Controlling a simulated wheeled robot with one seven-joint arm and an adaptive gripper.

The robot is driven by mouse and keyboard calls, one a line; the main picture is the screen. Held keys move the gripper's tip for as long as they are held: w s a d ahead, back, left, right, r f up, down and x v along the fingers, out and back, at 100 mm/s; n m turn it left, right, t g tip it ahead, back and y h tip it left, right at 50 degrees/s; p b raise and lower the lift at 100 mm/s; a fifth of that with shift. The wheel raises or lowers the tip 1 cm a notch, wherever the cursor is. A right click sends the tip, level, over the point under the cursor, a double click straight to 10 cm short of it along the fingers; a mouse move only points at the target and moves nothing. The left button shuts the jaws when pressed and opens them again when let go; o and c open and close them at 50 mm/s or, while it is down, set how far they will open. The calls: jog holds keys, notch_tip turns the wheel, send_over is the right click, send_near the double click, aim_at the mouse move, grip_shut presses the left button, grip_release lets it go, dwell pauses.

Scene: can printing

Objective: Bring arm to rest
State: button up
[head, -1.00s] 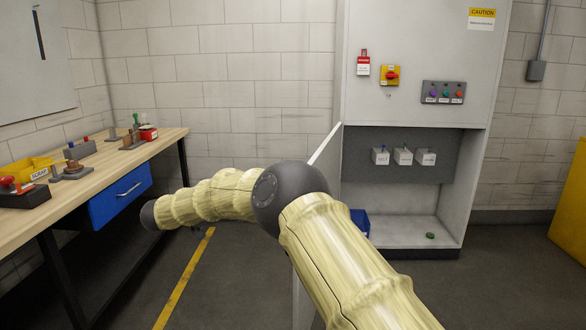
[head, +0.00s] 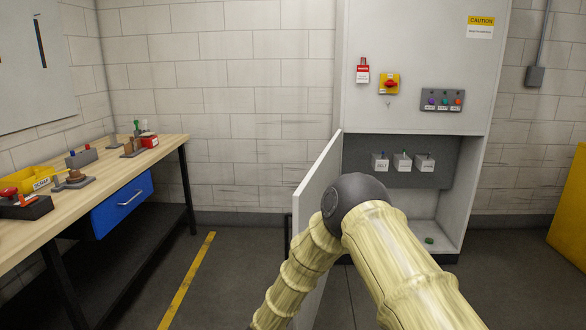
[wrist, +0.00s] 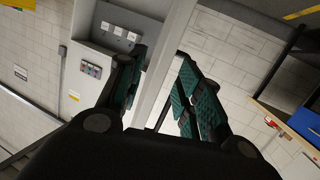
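My arm (head: 400,265) reaches in from the lower right in the head view. Its elbow is in front of the open cabinet door, and the forearm (head: 295,275) bends down to the left, out of the bottom of the picture. My gripper is outside the head view. In the wrist view my gripper (wrist: 160,82) is open, its teal-padded fingers apart with no object held between them. The pale edge of the cabinet door shows behind the gap; I cannot tell how near it is.
The grey cabinet (head: 415,60) stands ahead with its door (head: 318,185) open toward me, close to the arm in the picture. A wooden workbench (head: 100,177) with a yellow scrap bin (head: 22,178) and blue drawer (head: 122,198) is at left. Floor between is clear.

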jog(key=s+d+f+n+g+y+p, duration=0.1)
jog(key=s+d+f+g, duration=0.1)
jog(key=s+d+f, duration=0.4)
jog(key=s+d+f+n+g+y+p, duration=0.1)
jog(key=s+d+f+g+y, duration=0.2)
jog(key=s, duration=0.6)
jog(key=s+d+f+n+g+p, duration=0.1)
jog(key=s+d+f, duration=0.3)
jog(key=s+f, duration=0.25)
jog(key=s+d+g, duration=0.3)
jog(key=s, duration=0.8)
jog(key=s+d+r+g+y+p, duration=0.1)
jog(key=s+d+g, duration=0.2)
jog(key=s, duration=0.9)
jog(key=s+d+g+p, duration=0.1)
jog(key=s+d, duration=0.3)
jog(key=s, duration=0.7)
jog(key=shift+s+d+r+g, duration=0.25)
jog(key=shift+d+g, duration=0.15)
jog(key=shift+g, duration=0.5)
